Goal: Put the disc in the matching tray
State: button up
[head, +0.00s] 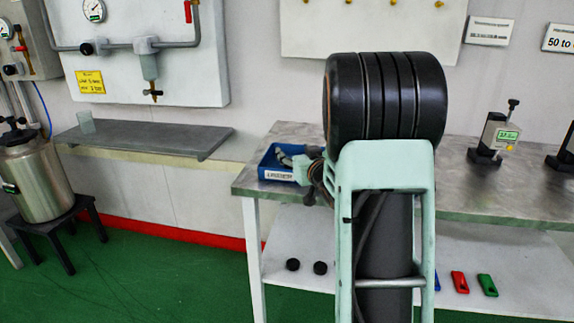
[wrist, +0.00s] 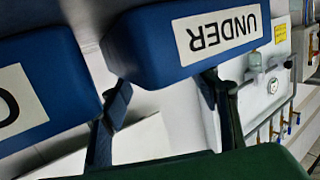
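In the wrist view, a blue tray (wrist: 150,45) has a white label reading "UNDER", upside down. A second blue tray (wrist: 65,70) is at left, its label cut off at the edge. My gripper (wrist: 166,90) shows two dark fingers spread apart below the trays, with no disc visible between them. In the head view, a blue tray (head: 268,164) with a white label sits at the table's left end, and grey parts overlap it. My arm hides much of that area. I cannot make out a disc in a tray or in my gripper.
The grey table (head: 465,195) extends right, with a gauge stand (head: 494,135) on it. Two small black round pieces (head: 320,267) and red (head: 460,282) and green (head: 487,284) items lie on the lower shelf. A metal canister (head: 35,175) stands on a stool at left.

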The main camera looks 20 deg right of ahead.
jog(key=shift+s, duration=0.1)
jog(key=s, duration=0.4)
jog(key=s+r, duration=0.1)
jog(key=s, duration=0.6)
jog(key=shift+s+a+r, duration=0.3)
jog(key=shift+a+r, duration=0.1)
